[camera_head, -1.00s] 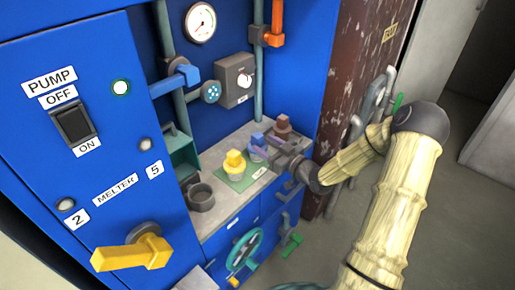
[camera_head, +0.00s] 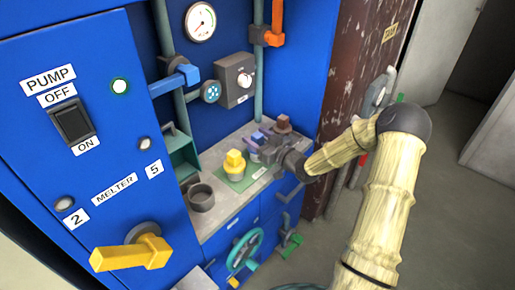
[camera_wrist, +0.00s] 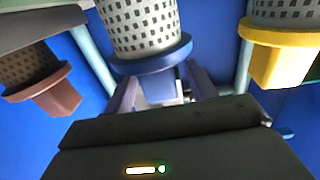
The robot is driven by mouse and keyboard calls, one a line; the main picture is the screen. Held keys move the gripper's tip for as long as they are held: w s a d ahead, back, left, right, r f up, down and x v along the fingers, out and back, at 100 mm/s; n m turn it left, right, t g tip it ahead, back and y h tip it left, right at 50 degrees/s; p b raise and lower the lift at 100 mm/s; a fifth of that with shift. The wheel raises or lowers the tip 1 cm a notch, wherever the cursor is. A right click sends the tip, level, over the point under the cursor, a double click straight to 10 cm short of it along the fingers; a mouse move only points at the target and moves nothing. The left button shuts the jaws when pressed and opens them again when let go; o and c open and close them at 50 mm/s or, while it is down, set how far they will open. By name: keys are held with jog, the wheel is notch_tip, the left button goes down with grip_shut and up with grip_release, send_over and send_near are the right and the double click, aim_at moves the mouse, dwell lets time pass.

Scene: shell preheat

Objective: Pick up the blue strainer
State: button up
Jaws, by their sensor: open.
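The blue strainer (camera_head: 257,136) stands on the counter between a yellow and a brown one. In the wrist view the blue strainer (camera_wrist: 150,62) has a grey mesh body, a blue rim and a blue block handle. My gripper (camera_head: 262,147) is at the blue strainer, partly covering it in the head view. In the wrist view the fingers of my gripper (camera_wrist: 163,88) are open, one on each side of the blue handle. I cannot tell whether they touch it.
The yellow strainer (camera_head: 235,163) stands close on the left, on a green mat (camera_head: 247,180). The brown strainer (camera_head: 283,123) stands close behind on the right. A dark round cup (camera_head: 201,197) sits near the counter's left end. Blue panels and pipes rise behind the counter.

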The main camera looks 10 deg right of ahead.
jog(key=c, duration=1.1)
notch_tip(320, 180, up, 7)
jog(key=shift+s+d+p, duration=0.15)
jog(key=shift+p, duration=0.6)
jog(key=v, duration=0.9)
jog(key=p+v, duration=0.1)
jog(key=v, duration=0.9)
jog(key=shift+d, duration=0.5)
